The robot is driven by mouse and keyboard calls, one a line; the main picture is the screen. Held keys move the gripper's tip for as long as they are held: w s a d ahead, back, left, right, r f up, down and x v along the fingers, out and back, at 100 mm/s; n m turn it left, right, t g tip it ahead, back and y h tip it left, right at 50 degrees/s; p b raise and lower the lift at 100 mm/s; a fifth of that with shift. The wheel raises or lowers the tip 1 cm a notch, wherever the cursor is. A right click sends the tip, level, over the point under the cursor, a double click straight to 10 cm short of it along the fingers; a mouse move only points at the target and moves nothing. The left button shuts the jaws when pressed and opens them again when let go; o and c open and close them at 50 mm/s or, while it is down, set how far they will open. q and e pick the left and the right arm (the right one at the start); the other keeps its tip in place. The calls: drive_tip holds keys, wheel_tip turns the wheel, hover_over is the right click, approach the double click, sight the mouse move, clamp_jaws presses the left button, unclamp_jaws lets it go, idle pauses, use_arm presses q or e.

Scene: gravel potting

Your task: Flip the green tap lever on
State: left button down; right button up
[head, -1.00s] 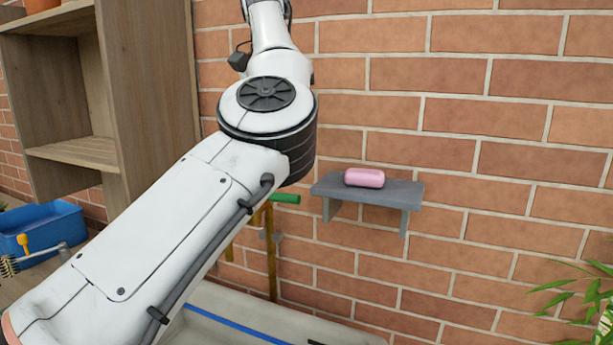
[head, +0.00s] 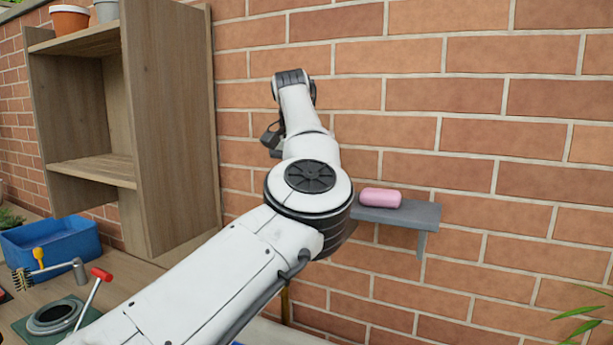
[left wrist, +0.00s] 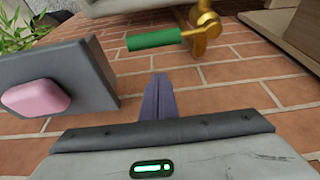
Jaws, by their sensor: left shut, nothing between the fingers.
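The green tap lever (left wrist: 154,39) shows in the left wrist view, a green sleeve joined to a brass tap (left wrist: 203,27). It lies sideways in that picture, beyond my fingertips. My left gripper (left wrist: 160,78) is shut and empty, its fingers pointing toward the lever with a visible gap between. In the head view my left arm hides the lever, and my left gripper is hidden too. My right gripper is in neither view.
A grey wall shelf (head: 410,214) holds a pink soap bar (head: 380,198); the shelf (left wrist: 85,62) is close beside my fingers in the left wrist view. A wooden shelf unit (head: 170,130) stands left. A blue tub (head: 75,252) and a red-handled tool (head: 102,274) are at lower left.

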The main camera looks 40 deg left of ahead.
use_arm(q)
drive_tip(key=shift+s+d+f+b, duration=0.1)
drive_tip(key=shift+s+d+b, duration=0.15)
drive_tip(key=shift+s, duration=0.7)
drive_tip(key=shift+s+d+b, duration=0.15)
drive_tip(key=shift+s+d, duration=0.2)
drive_tip(key=shift+s, duration=0.6)
